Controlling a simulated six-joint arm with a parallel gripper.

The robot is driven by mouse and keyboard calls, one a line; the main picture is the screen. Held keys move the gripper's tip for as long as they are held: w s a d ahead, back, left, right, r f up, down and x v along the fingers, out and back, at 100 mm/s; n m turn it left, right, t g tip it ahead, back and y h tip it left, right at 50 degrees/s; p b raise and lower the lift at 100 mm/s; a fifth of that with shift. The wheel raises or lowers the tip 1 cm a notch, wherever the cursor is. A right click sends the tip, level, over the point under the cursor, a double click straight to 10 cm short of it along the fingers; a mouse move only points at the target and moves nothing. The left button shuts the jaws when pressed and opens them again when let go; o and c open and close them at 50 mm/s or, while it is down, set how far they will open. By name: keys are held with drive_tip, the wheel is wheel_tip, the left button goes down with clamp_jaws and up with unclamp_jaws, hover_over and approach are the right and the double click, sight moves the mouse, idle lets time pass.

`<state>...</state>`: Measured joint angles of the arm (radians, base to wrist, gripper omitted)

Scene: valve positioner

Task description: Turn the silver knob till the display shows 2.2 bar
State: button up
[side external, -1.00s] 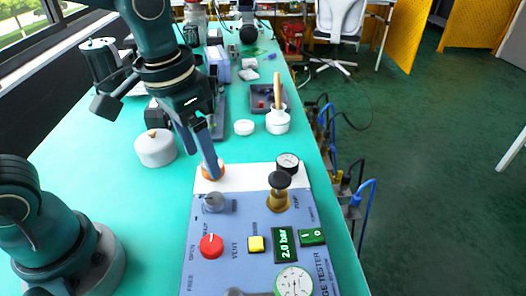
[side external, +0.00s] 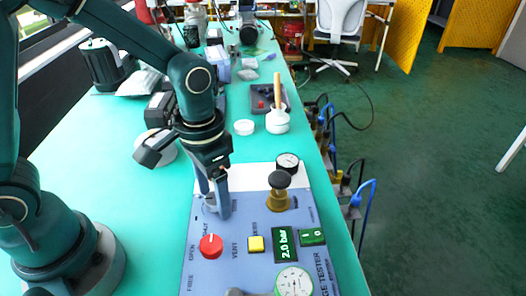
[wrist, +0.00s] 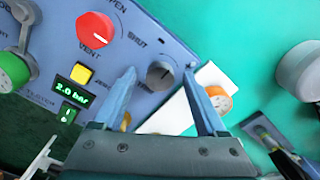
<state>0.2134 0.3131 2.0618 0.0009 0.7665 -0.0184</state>
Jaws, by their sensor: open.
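The silver knob (wrist: 160,74) is a grey round knob near the edge of the blue panel (wrist: 152,40). In the wrist view it sits between my open fingertips, one on each side; I cannot tell whether they touch it. In the side view my gripper (side external: 217,211) points down over the knob's place and mostly hides it. The display (side external: 285,243) glows green and reads 2.0 bar; it also shows in the wrist view (wrist: 72,92).
A red knob (side external: 211,246), a yellow button (side external: 256,243) and a brass knob with a black top (side external: 279,190) are nearby on the panel. An orange-rimmed round part (wrist: 219,101) lies beside my right finger.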

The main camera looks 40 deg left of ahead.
clamp_jaws()
drive_tip(key=shift+m, duration=3.5)
unclamp_jaws()
